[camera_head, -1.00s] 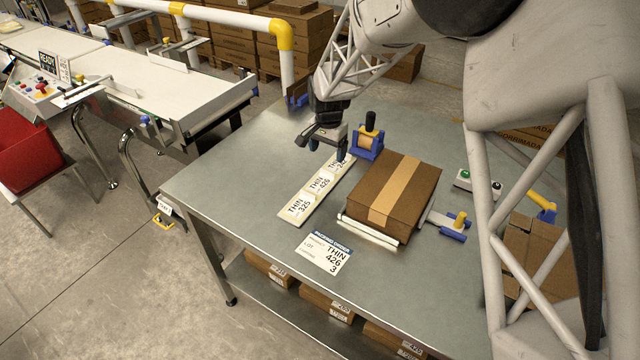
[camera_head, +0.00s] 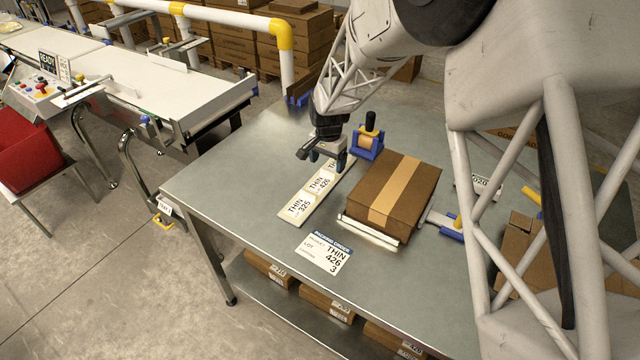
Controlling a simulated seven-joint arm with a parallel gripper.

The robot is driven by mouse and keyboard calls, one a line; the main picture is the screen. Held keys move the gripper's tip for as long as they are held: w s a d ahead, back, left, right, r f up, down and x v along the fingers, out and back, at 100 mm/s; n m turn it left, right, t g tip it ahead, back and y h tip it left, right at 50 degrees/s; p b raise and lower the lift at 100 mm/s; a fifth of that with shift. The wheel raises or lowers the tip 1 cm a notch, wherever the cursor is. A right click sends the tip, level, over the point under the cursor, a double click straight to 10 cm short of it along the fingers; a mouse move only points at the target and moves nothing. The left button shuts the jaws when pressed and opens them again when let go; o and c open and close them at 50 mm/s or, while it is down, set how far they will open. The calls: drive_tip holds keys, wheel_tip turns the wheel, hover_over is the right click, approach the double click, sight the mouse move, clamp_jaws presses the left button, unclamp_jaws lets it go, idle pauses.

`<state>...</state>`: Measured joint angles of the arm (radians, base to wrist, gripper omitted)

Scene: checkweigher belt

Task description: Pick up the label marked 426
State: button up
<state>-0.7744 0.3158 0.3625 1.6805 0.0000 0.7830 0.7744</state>
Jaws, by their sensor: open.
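A pale strip (camera_head: 282,217) on the steel table carries white labels in a row. The label marked 426 (camera_head: 321,182) is in the middle and lies flat. The label marked 325 (camera_head: 297,207) is at the near end. A third label (camera_head: 335,165) at the far end is partly hidden by my gripper. My gripper (camera_head: 328,164) is open and empty, over the far end of the strip just beyond the 426 label. I cannot tell its exact height above the strip.
A closed, taped carton (camera_head: 405,188) stands right of the strip. A packing order sheet (camera_head: 323,253) reading THIN 426 3 lies in front. The table's left part is clear.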

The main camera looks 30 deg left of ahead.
sight(327, 176)
drive_tip(key=shift+f, duration=1.8)
drive_tip(key=c, duration=1)
wheel_tip(327, 176, up, 10)
